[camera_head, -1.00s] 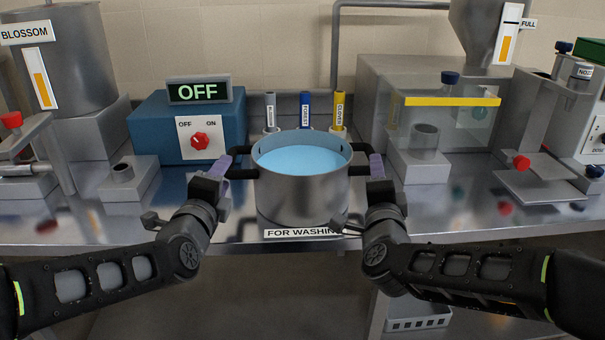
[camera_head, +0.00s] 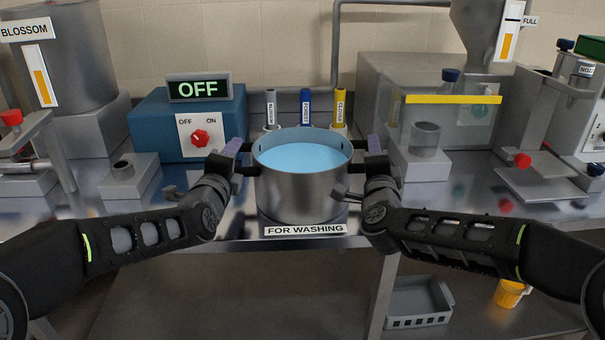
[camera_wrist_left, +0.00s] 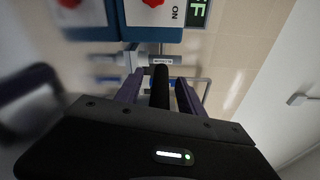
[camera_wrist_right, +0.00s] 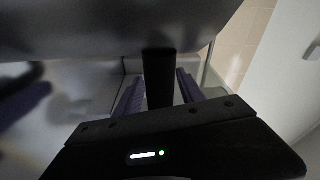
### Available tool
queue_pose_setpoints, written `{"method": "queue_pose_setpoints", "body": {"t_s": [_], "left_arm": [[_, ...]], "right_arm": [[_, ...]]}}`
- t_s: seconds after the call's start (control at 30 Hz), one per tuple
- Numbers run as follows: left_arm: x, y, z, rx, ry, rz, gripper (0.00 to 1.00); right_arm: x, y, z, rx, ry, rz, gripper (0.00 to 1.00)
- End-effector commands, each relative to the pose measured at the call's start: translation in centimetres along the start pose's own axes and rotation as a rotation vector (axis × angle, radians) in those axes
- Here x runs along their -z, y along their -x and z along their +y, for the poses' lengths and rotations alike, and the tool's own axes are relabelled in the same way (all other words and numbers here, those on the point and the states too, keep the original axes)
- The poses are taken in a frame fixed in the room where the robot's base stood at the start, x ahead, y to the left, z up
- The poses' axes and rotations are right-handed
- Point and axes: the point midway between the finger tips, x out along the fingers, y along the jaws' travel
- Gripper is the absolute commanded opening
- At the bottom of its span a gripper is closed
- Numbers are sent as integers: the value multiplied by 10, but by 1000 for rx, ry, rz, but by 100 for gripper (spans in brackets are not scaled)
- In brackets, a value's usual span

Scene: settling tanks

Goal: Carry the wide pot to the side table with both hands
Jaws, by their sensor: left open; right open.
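The wide pot (camera_head: 303,190) is a round metal vessel with light blue contents (camera_head: 300,157). It stands upright at the front of the counter, just behind a label reading FOR WASHING (camera_head: 305,229). My left gripper (camera_head: 234,158) is at its left handle. In the left wrist view the black handle (camera_wrist_left: 159,86) lies between two spread purple fingers. My right gripper (camera_head: 373,155) is at its right handle. In the right wrist view that handle (camera_wrist_right: 157,78) lies between the spread fingers, beside the pot wall (camera_wrist_right: 100,25). I cannot identify the side table.
Behind the pot stand a blue switch box (camera_head: 188,125) reading OFF and several labelled tubes (camera_head: 305,108). Below the counter are a grey basket (camera_head: 418,302) and a yellow cup (camera_head: 510,292).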

Motion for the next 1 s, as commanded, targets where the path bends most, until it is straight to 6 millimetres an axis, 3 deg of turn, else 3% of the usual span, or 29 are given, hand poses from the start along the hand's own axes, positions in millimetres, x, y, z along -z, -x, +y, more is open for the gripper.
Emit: {"method": "queue_pose_setpoints", "body": {"t_s": [0.17,0.73,1.0], "left_arm": [[0,0,0,0,0,1,46],[0,0,0,-1,0,1,0],[0,0,1,-2,0,1,0]], "right_arm": [[0,0,0,0,0,0,46],[0,0,1,-1,0,0,0],[0,0,2,-3,1,0,0]]}}
